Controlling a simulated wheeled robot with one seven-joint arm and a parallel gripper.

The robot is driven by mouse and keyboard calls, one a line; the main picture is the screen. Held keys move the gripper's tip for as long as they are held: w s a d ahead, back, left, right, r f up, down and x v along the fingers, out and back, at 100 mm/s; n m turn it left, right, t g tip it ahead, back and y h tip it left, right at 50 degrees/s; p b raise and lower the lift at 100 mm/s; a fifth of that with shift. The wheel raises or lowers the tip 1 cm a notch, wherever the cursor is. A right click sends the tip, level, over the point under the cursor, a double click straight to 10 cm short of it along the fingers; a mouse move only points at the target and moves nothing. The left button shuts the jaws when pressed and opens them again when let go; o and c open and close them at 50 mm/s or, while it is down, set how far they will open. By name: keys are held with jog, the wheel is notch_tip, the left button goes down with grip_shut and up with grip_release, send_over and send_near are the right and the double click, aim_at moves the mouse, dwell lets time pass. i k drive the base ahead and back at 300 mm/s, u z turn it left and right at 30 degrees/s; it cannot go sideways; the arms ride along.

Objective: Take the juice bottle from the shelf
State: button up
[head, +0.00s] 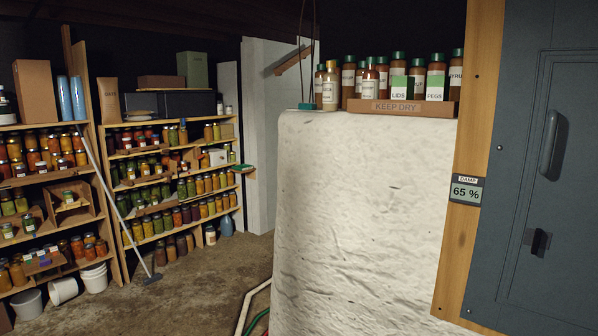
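Several tall bottles with brown-orange contents stand in a row on a ledge at the top of a white rough block, upper right of centre. One bottle (330,86) with a pale label stands at the left end of the row, and another labelled bottle (370,83) stands near it. The label words are too small to read surely, so I cannot tell which is the juice bottle. A wooden strip (400,107) marked KEEP DRY runs along the front of the row and hides some bottle bases. My gripper is not in view.
Wooden shelves (128,152) full of jars line the left and back. A grey cabinet door (560,200) and wooden post (470,160) close the right side.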

aim_at(331, 80)
jog(key=u, duration=0.45)
jog(key=i, duration=1.25)
jog(key=u, duration=0.45)
